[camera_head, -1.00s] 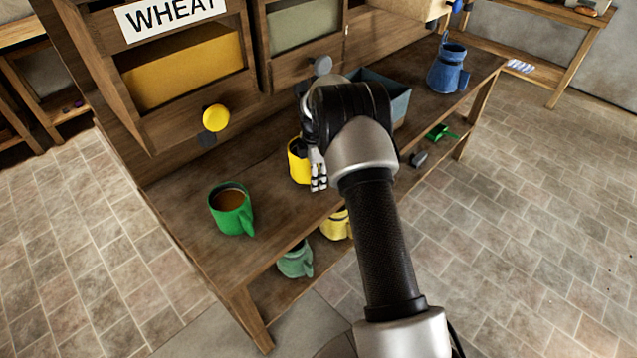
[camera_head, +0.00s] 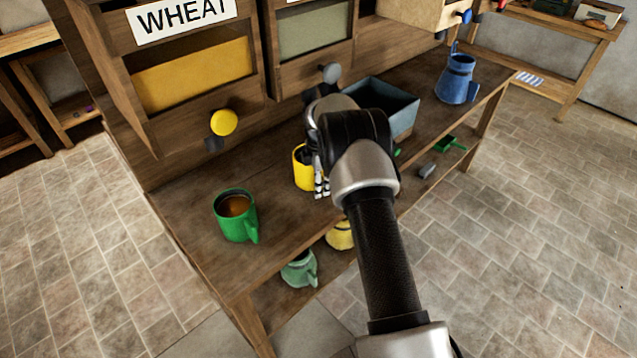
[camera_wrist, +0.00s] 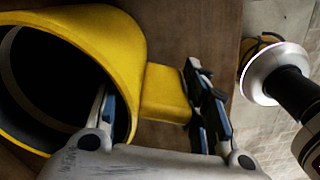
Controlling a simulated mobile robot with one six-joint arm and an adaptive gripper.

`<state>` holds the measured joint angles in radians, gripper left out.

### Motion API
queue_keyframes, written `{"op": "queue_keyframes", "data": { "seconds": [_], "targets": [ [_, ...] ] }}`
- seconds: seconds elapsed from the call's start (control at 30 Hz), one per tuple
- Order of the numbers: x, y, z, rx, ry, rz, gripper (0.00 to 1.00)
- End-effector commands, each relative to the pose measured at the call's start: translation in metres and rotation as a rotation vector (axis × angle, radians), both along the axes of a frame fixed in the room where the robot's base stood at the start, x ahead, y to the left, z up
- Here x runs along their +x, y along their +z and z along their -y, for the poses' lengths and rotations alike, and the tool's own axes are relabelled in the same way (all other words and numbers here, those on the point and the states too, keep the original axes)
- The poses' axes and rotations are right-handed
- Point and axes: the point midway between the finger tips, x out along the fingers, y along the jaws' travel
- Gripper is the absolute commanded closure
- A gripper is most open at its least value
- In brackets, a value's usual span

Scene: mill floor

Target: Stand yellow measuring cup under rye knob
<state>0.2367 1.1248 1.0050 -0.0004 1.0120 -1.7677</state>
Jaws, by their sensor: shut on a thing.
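The yellow measuring cup (camera_head: 304,168) is on or just above the wooden counter, partly hidden by my arm. In the wrist view the yellow cup (camera_wrist: 120,45) shows its dark open mouth and stubby handle. My gripper (camera_head: 322,180) is at the cup's right side. In the wrist view my gripper (camera_wrist: 158,115) has one finger at the cup's mouth and the other beyond the handle, shut on the cup. A grey knob (camera_head: 330,73) is on the bin right of the wheat bin, behind and above the cup. That bin's label is cut off, so I cannot read rye.
A yellow knob (camera_head: 223,122) is on the wheat bin. A green mug (camera_head: 237,218) with brown contents stands left on the counter. A blue-grey box (camera_head: 402,112) and a blue jug (camera_head: 457,80) are to the right. A pale green jug (camera_head: 299,270) is on the lower shelf.

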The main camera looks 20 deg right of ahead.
Motion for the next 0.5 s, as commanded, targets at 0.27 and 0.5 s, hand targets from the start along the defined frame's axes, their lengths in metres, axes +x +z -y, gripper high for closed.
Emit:
{"op": "queue_keyframes", "data": {
  "seconds": [0.27,0.5],
  "targets": [
    [0.0002,0.0004,0.0,0.0,0.0,0.001,0.47],
    [0.0001,0.0002,0.0,0.0,0.0,0.0,0.36]
  ]
}}
